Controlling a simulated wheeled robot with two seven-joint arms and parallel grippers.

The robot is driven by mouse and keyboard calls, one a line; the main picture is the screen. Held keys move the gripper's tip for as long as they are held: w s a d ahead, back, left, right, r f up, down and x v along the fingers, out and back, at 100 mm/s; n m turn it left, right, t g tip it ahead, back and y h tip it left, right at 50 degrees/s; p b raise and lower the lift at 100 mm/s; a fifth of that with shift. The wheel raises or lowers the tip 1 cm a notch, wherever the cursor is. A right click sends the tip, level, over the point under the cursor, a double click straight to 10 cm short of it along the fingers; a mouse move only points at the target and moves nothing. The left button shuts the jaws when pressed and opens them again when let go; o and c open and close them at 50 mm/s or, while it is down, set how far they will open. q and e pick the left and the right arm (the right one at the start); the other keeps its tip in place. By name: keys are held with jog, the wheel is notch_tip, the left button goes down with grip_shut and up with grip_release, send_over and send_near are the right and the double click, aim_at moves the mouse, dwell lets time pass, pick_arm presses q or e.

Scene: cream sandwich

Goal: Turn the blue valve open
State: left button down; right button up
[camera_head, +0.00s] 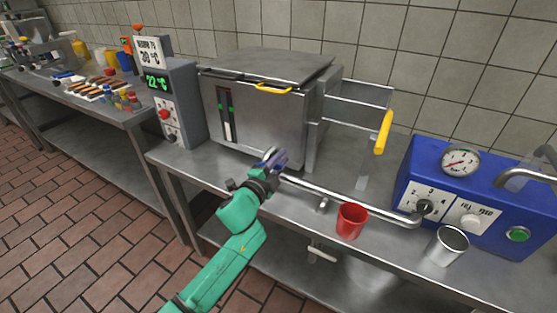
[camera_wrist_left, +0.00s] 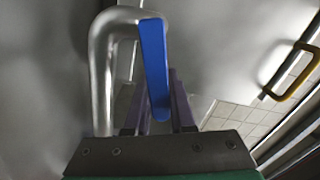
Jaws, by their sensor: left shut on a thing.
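The blue valve (camera_head: 269,153) is a small lever on the metal pipe (camera_head: 340,198) in front of the steel tank. In the left wrist view the blue valve (camera_wrist_left: 153,55) is a long flat handle, with its top end by the bend of the grey pipe (camera_wrist_left: 103,75). My left gripper (camera_head: 279,159) is at the valve, and its arm covers part of it in the head view. In the left wrist view the fingers of my left gripper (camera_wrist_left: 157,105) stand on both sides of the handle's lower end, shut on it. My right gripper is not in view.
The steel tank (camera_head: 250,128) with a yellow-handled lid stands behind the valve. A red cup (camera_head: 351,221) stands near the pipe's right end, and a metal cup (camera_head: 449,246) stands before the blue machine (camera_head: 478,192). A control box (camera_head: 178,105) is left of the tank.

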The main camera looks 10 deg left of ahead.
pick_arm(q)
jog(key=shift+d+f+m+b, duration=0.15)
jog(key=shift+f+m+b, duration=0.55)
jog(key=shift+m, duration=0.6)
jog(key=shift+f, duration=0.1)
jog(key=c, duration=0.8)
grip_release()
jog(key=shift+o, duration=0.2)
jog(key=shift+s, duration=0.15)
jog(key=v, duration=1.4)
jog(key=shift+s, duration=0.15)
